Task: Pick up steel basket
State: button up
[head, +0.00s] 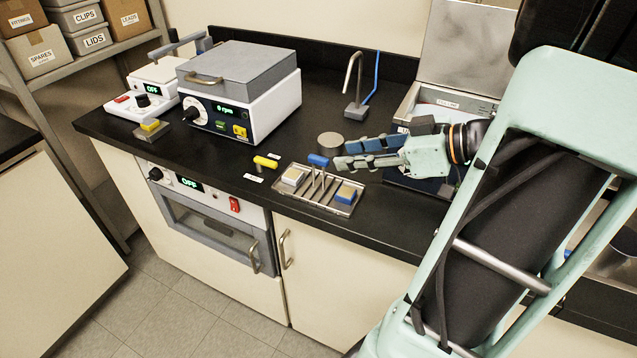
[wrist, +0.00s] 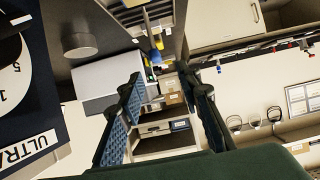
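I see nothing that is clearly a steel basket. A shallow steel tray (head: 343,210) with upright dividers and small pads lies near the counter's front edge; I cannot tell if this is the basket. Its metal rim and dividers seem to show at the top of the wrist view (wrist: 147,18). An open-lidded steel box (head: 408,100) stands behind my gripper, its inside mostly hidden. My gripper (head: 338,155) is open, with its fingers pointing left above the counter, behind the tray. In the wrist view the fingers (wrist: 163,85) are apart with nothing between them.
A grey round block (head: 330,141) is close to my fingertips. A bent metal spout (head: 353,85) and a white instrument (head: 245,100) stand behind. Bare counter (head: 215,157) lies left of the tray.

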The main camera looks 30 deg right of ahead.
aim_at(321, 158)
jog(key=x, duration=0.9)
jog(key=shift+w+d+f, duration=0.1)
jog(key=shift+w+d, duration=0.05)
jog(key=shift+d, duration=0.05)
jog(key=shift+c, duration=0.4)
grip_shut()
